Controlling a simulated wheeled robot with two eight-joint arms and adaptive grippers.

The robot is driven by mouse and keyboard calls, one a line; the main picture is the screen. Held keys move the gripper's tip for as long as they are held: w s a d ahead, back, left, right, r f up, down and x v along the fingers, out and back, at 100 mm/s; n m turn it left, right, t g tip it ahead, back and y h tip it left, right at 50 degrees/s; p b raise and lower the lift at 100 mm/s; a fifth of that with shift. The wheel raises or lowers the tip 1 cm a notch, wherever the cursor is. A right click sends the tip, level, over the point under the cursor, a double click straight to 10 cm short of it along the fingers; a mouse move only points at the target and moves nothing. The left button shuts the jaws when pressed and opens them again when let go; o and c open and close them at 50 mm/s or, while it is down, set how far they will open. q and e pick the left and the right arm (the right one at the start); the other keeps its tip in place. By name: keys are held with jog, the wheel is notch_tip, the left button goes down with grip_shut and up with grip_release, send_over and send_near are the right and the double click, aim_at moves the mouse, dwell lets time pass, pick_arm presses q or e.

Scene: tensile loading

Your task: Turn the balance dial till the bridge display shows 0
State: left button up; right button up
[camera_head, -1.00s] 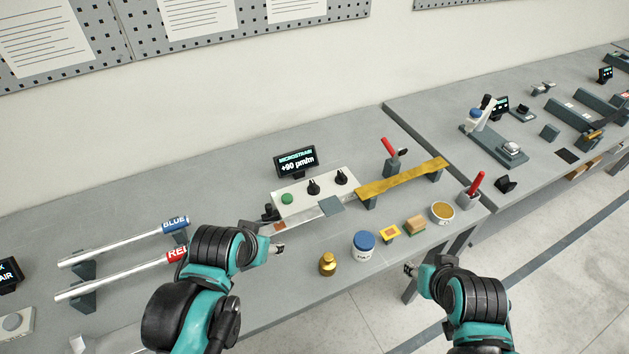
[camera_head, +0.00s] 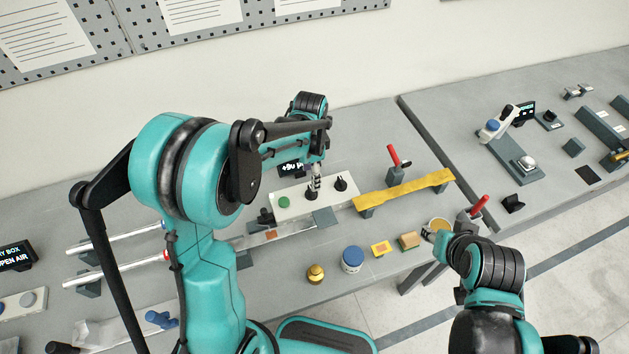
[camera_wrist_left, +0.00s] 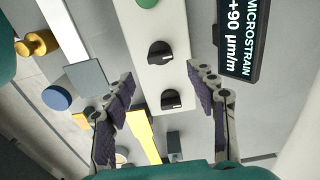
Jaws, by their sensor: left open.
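The bridge display (camera_wrist_left: 240,38) reads +90 µm/m under MICROSTRAIN in the left wrist view. In the head view my left arm partly hides the display (camera_head: 289,169). The white bridge box (camera_head: 327,199) carries a green button (camera_head: 283,202) and two black dials. The dial nearer the button (camera_wrist_left: 161,52) and the farther dial (camera_wrist_left: 171,99) both show in the left wrist view. I cannot read which is the balance dial. My left gripper (camera_wrist_left: 162,75) is open and empty above the box, pointing down close to the nearer dial. My right gripper (camera_head: 428,235) hangs by the front edge, its jaws unclear.
A yellow bar (camera_head: 405,192) on supports lies right of the box, with a red-handled clamp (camera_head: 394,156) behind it. A brass weight (camera_head: 316,274), a blue-lidded jar (camera_head: 352,260) and small blocks (camera_head: 409,240) stand in front. Two rods (camera_head: 115,240) lie at left.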

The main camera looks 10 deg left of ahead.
aim_at(311, 192)
pick_arm(q)
notch_tip(311, 192, down, 7)
jog(key=shift+f+b, duration=0.15)
jog(key=shift+b, duration=0.6)
jog(key=c, duration=1.2)
